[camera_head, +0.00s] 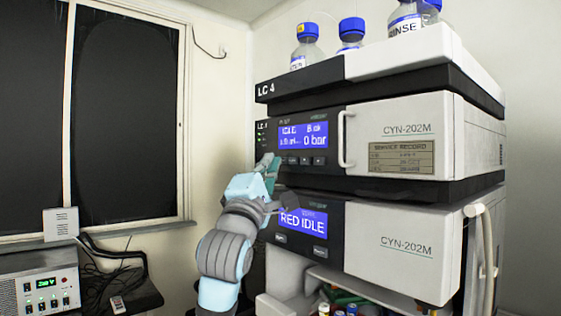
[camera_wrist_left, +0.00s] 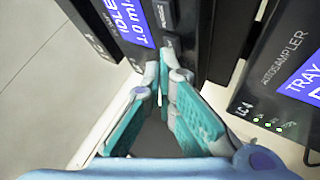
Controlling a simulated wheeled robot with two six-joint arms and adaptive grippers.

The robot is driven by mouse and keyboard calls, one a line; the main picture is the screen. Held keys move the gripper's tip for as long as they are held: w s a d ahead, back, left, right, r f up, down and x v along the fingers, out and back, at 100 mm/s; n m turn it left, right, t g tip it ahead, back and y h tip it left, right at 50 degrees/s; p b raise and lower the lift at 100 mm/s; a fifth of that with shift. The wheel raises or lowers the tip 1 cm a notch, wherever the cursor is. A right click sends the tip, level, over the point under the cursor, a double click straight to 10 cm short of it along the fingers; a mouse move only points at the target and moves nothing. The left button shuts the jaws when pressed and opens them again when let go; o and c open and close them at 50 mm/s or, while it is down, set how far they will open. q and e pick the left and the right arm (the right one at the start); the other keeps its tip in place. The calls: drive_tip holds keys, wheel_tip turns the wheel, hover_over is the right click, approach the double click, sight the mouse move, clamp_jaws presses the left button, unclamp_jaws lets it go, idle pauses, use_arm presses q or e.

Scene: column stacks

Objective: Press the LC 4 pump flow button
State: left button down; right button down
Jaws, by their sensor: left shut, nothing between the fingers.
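The LC 4 stack stands at the centre right, with an LC 4 label (camera_head: 266,88) on its top unit. The pump unit below has a blue display (camera_head: 303,136) showing idle text and 0 bar, with a row of small buttons (camera_head: 305,160) beneath. My left gripper (camera_head: 270,160) is shut and empty, its tips at the left end of that row. In the left wrist view my left gripper (camera_wrist_left: 163,68) points at the dark panel beside the pump display (camera_wrist_left: 132,18). Its tips are close to the panel; I cannot tell whether they touch. My right gripper is not in view.
Blue-capped bottles (camera_head: 307,46) stand on top. A white handle (camera_head: 345,139) sticks out right of the pump panel. A grey instrument (camera_head: 40,292) stands at the lower left.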

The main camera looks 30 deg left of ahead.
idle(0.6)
use_arm(q)
drive_tip(key=shift+s+a+b, duration=0.2)
drive_tip(key=shift+s+b, duration=0.3)
drive_tip(key=shift+s, duration=0.2)
drive_tip(key=shift+s+a+b, duration=0.25)
drive_tip(key=shift+s+b, duration=0.25)
drive_tip(key=shift+s, duration=0.3)
drive_tip(key=shift+s+a+b, duration=0.25)
drive_tip(key=shift+s+b, duration=0.2)
drive_tip(key=shift+s, duration=0.35)
drive_tip(key=shift+s+a+b, duration=0.25)
drive_tip(key=shift+s+b, duration=0.25)
drive_tip(key=shift+s, duration=0.3)
drive_tip(key=shift+f, duration=0.1)
